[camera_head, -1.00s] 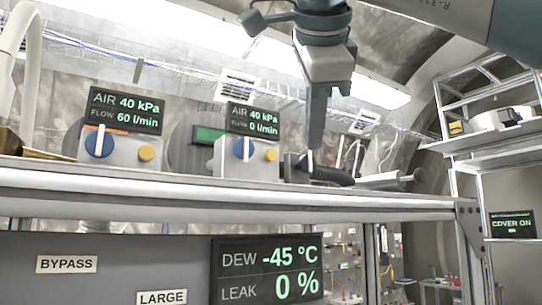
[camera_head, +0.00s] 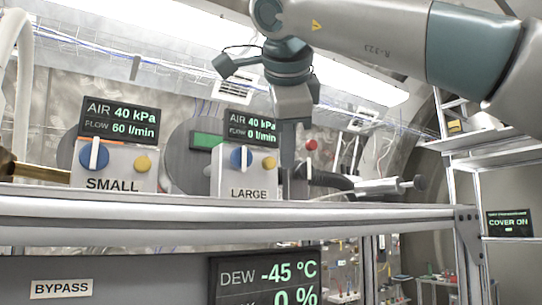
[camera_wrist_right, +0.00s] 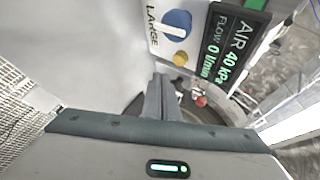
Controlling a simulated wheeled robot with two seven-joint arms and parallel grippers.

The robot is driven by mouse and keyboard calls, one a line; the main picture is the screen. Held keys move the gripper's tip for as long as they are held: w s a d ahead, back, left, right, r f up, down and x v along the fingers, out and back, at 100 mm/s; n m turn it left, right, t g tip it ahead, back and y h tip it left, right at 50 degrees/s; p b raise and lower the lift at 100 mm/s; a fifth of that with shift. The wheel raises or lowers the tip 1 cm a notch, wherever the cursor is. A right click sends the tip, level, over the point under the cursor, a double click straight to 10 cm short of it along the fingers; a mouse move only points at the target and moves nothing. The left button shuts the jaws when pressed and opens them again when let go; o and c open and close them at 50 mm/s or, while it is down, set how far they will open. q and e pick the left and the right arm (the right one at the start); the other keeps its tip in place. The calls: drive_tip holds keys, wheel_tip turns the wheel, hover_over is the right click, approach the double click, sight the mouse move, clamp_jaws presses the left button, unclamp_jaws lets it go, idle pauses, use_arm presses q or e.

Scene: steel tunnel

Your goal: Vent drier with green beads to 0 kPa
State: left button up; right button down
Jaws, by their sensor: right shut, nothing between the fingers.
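The LARGE unit (camera_head: 232,187) is a pale box with a blue knob (camera_head: 241,158), a yellow button (camera_head: 269,163) and a display (camera_head: 252,123) reading AIR 40 kPa, FLOW 0 l/min. The SMALL unit (camera_head: 120,168) stands left of it, with its own blue knob, yellow button and display (camera_head: 120,118) reading AIR 40 kPa, FLOW 60 l/min. My right gripper (camera_head: 288,185) is shut and empty, just right of the LARGE unit. In the right wrist view its fingertips (camera_wrist_right: 159,80) are apart from the yellow button (camera_wrist_right: 181,55). I cannot make out any green beads. My left gripper is out of view.
The shelf edge (camera_head: 200,220) runs below. A lower display (camera_head: 266,282) reads DEW -45 °C. A brass pipe (camera_head: 40,174) is at left.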

sight(269, 163)
drive_tip(key=shift+w+a+p, duration=0.4)
drive_tip(key=shift+w+a, duration=0.2)
drive_tip(key=shift+w, duration=0.15)
drive_tip(key=shift+r, duration=0.1)
idle(1.6)
drive_tip(key=shift+w+a+p, duration=0.1)
drive_tip(key=shift+w+p, duration=0.05)
drive_tip(key=shift+p, duration=0.15)
drive_tip(key=shift+w+a, duration=0.1)
drive_tip(key=shift+w, duration=0.05)
